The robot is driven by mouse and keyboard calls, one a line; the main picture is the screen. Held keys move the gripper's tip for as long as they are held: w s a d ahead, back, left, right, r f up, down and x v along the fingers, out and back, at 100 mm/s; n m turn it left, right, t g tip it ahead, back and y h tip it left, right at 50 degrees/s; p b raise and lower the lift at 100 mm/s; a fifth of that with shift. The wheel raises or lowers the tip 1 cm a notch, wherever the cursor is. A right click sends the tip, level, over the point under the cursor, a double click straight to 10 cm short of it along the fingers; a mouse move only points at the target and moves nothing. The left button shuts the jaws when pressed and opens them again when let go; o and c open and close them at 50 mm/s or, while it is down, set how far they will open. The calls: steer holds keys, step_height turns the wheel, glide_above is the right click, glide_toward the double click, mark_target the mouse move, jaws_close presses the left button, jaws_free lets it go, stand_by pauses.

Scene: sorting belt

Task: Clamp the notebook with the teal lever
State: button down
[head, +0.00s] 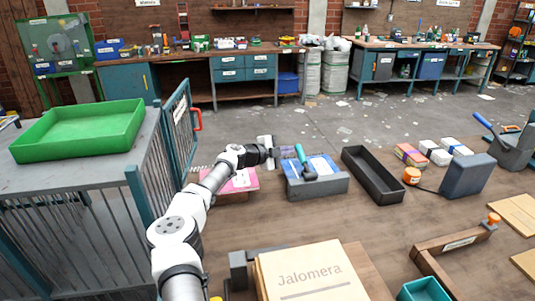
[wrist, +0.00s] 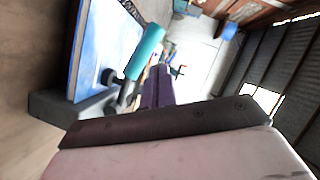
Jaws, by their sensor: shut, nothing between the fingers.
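The teal lever (head: 300,153) stands raised, slightly tilted, on a dark pivot of the grey clamp (head: 325,187). A blue-and-white notebook (head: 325,165) lies in the clamp, behind its front edge. In the wrist view the lever (wrist: 145,52) is at upper centre, the notebook (wrist: 98,48) left of it and the grey clamp base (wrist: 60,107) below. My gripper (head: 288,151) is just left of the lever in the head view. Its purple fingers (wrist: 158,85) are shut and empty, close beside the lever. I cannot tell whether they touch it.
A pink book (head: 240,181) lies under my arm, left of the clamp. A black tray (head: 372,175) stands right of the clamp, with an orange knob (head: 411,175) beyond it. A wooden box (head: 310,272) is in front. Bare tabletop lies between box and clamp.

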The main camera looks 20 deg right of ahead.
steer(key=b+v, duration=0.1)
steer(key=v, duration=0.8)
steer(key=shift+b, duration=0.35)
steer(key=shift+s, duration=0.15)
